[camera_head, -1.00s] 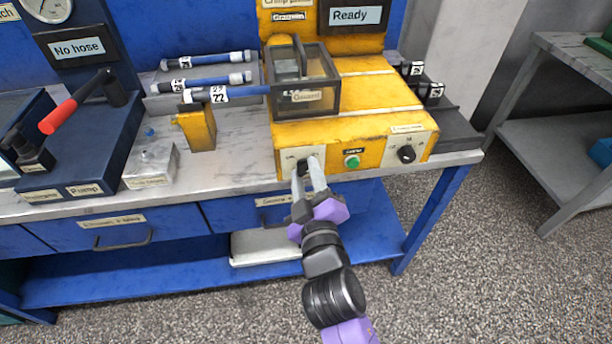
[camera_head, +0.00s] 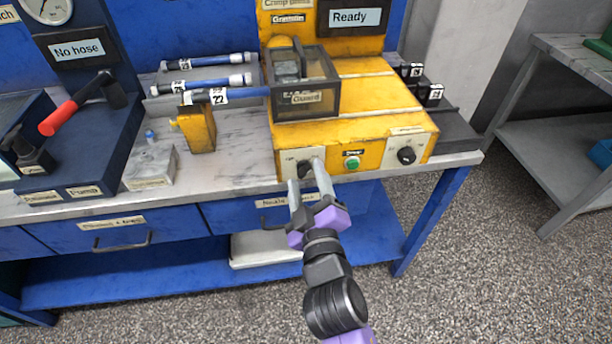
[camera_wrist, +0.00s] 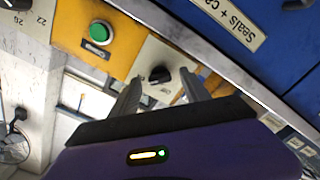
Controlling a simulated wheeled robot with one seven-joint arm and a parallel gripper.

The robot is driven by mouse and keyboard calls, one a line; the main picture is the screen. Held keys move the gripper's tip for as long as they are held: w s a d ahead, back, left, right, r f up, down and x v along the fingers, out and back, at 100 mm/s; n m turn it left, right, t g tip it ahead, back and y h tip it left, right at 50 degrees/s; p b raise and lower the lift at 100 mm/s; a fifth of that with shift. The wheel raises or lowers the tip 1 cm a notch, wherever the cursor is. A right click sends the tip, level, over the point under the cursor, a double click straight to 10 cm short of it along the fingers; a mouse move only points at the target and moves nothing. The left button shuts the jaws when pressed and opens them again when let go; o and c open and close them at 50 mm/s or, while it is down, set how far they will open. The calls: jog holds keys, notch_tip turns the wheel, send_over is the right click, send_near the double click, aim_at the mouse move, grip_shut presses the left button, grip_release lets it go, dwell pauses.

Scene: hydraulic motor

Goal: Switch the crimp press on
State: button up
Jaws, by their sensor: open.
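The yellow crimp press (camera_head: 380,145) stands on the bench, with a display above it that reads "Ready". Its front panel carries a black rotary knob (camera_head: 305,168) on a pale plate at the left, a green button (camera_head: 352,163) in the middle and another black knob (camera_head: 406,155) at the right. My gripper (camera_head: 308,172) is open in front of the left knob. In the wrist view this left knob (camera_wrist: 160,75) shows between and beyond the two fingertips (camera_wrist: 160,85), with the green button (camera_wrist: 101,34) to its left. The fingers partly cover the left plate in the head view.
Several hoses lie on a rack at the left. A yellow block (camera_head: 197,130) and a red-handled pump (camera_head: 75,112) stand further left. Drawers (camera_head: 110,230) lie below the bench edge.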

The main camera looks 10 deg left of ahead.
jog(key=v, duration=0.6)
jog(key=shift+s, duration=0.3)
jog(key=s+d+r+m+g+h+p, duration=0.1)
jog(key=s+d+m+p, duration=0.1)
jog(key=s+d+m, duration=0.2)
jog(key=s+d+r+m+h+p, duration=0.2)
jog(key=s+d, duration=0.9)
jog(key=s, duration=0.7)
jog(key=s+d+r+m+g+h+p, duration=0.1)
jog(key=s+d+m+p, duration=0.3)
jog(key=s, duration=0.7)
jog(key=d+r+m+h, duration=0.1)
jog(key=d+m, duration=0.1)
jog(key=d, duration=0.2)
jog(key=shift+g, duration=0.3)
